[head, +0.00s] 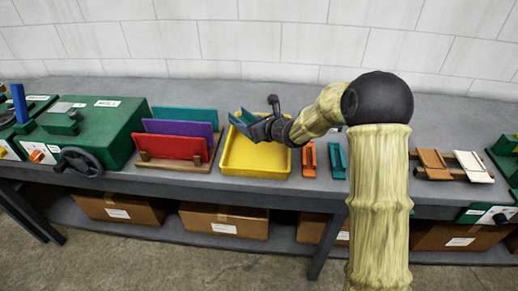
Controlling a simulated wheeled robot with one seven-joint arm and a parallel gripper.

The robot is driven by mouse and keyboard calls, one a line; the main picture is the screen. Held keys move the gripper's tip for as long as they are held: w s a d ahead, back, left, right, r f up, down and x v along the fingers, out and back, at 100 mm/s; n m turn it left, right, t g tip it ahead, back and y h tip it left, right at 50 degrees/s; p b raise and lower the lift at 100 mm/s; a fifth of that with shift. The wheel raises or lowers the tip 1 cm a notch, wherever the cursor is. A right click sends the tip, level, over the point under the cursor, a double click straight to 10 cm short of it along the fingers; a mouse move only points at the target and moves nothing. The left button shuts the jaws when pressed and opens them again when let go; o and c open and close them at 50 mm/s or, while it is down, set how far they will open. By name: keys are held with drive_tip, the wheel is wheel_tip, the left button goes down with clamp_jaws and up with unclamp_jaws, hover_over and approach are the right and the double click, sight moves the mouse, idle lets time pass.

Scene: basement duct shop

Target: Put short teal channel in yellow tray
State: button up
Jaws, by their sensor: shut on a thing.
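My gripper (249,126) is above the yellow tray (237,171) on the bench. It is shut on a small teal piece (243,117), which looks like a short teal channel and is tilted in the jaws. The gripper and wrist hide part of this piece and the tray's back right. The visible floor of the tray is bare. Another teal channel (338,161) lies on the bench right of the tray, beside an orange channel (309,160).
A wooden rack (158,163) with red, purple and teal panels stands close left of the tray. A green machine (104,125) with a handwheel is further left. Brown and white pieces (433,163) lie at right. Cardboard boxes (225,219) sit on the lower shelf.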

drive_tip(key=b, duration=0.2)
hover_over(253, 154)
drive_tip(key=shift+f, duration=2.5)
drive_tip(key=shift+f+b, duration=1.15)
drive_tip(key=shift+f, duration=1.35)
drive_tip(key=shift+f, duration=0.15)
drive_tip(key=o, duration=1)
